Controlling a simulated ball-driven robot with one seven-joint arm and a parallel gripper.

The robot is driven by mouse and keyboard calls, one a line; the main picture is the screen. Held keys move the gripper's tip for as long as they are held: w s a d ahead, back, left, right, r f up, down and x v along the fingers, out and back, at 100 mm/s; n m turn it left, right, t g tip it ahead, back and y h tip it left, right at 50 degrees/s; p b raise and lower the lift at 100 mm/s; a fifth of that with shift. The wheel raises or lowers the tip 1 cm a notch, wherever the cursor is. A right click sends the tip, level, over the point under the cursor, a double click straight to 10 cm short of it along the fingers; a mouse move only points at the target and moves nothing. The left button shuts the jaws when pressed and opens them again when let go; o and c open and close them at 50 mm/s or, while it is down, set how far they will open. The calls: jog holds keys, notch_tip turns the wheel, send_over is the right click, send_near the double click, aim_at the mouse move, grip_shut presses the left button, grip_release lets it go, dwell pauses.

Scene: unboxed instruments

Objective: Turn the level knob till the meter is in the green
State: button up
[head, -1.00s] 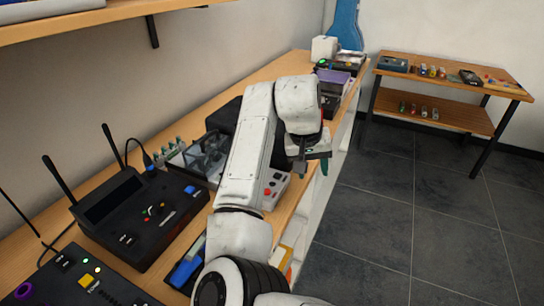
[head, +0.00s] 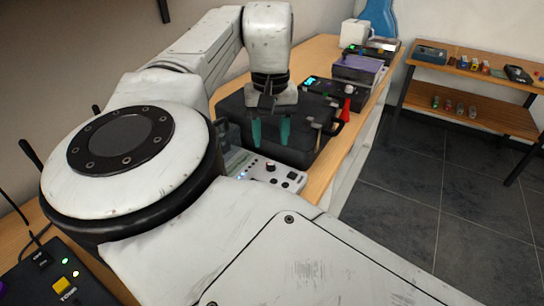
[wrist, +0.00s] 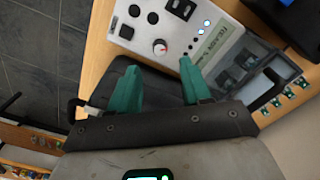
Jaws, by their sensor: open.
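A white instrument panel (head: 265,175) lies on the bench below my gripper in the head view, partly hidden by my arm. In the wrist view the panel (wrist: 190,28) carries a pale knob (wrist: 160,47) with a red mark, dark switches and buttons, small lights and a pale lettered display (wrist: 217,42). I cannot tell from these frames which knob is the level knob, and no green meter zone is readable. My gripper (head: 270,130) is open and empty, its teal fingers pointing down. In the wrist view the gripper (wrist: 160,68) is near the knob, not touching it.
A black case (head: 300,145) with latches stands behind the panel, close to my fingers. Farther along the bench are a red-topped item (head: 346,110) and a purple-topped box (head: 357,68). A wooden side table (head: 470,68) stands right. Floor between is clear.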

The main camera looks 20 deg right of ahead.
aim_at(271, 163)
notch_tip(271, 163, down, 7)
jog(key=shift+r, duration=0.2)
jog(key=shift+c, duration=0.4)
grip_shut()
